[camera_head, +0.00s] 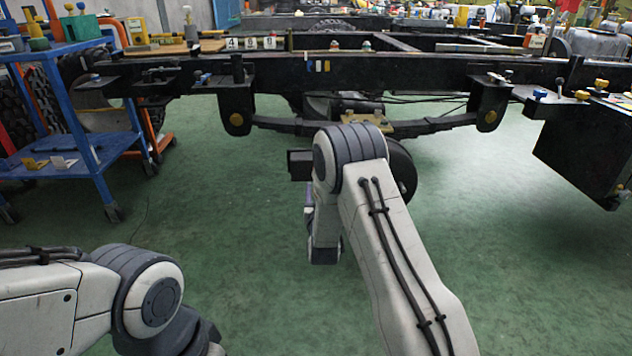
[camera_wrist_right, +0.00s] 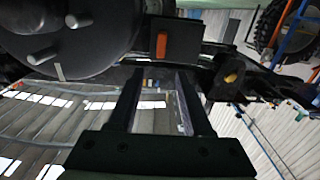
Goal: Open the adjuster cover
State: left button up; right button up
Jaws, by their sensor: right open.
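In the right wrist view, an orange-red rectangular piece (camera_wrist_right: 178,42), which looks like the adjuster cover, sits on a dark block beside a round black housing (camera_wrist_right: 70,35). It appears to lie flat against the block. My right gripper (camera_wrist_right: 160,82) is open and empty. Its two fingers point toward the orange piece, which shows just beyond the fingertips and looks apart from them. In the head view my right arm reaches forward under the chassis frame and hides the orange piece. My left arm is at the lower left, its gripper out of view.
The black chassis rail (camera_head: 430,72) crosses the head view above my right arm. A leaf spring (camera_head: 285,125) hangs beneath it. A blue trolley (camera_head: 85,140) stands at the left, and a black box (camera_head: 585,150) hangs at the right.

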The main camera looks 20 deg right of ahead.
jog(key=b, duration=0.4)
send_near(306, 169)
jog(key=w+d, duration=0.4)
jog(key=shift+w+d+r, duration=0.35)
jog(key=shift+w+r, duration=0.3)
grip_shut()
dwell(0.5)
